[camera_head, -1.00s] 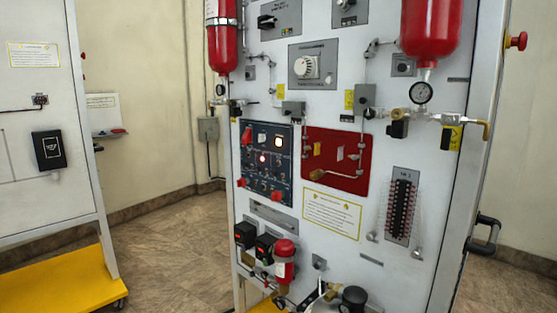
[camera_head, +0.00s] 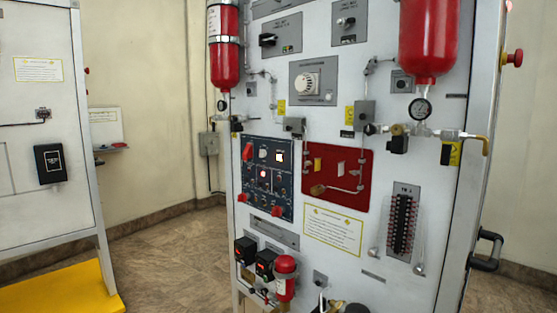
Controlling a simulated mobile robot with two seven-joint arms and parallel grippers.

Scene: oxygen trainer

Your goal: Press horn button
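An upright white trainer panel (camera_head: 377,270) fills the middle and right of the head view. A dark blue control panel (camera_head: 267,207) sits on its left side, with red switches, a lit yellow-white square (camera_head: 280,156) and a lit red indicator (camera_head: 263,173). I cannot read which control is the horn button. A red plate (camera_head: 340,165) with valves and pipework is just right of it. Neither of my grippers is in view.
Red cylinders (camera_head: 224,62) and (camera_head: 427,40) hang on the panel. A gauge (camera_head: 420,109), pipes and a red knob (camera_head: 514,58) protrude at right. A second white panel (camera_head: 40,190) with a yellow base (camera_head: 55,290) stands left. Open floor (camera_head: 165,260) lies between.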

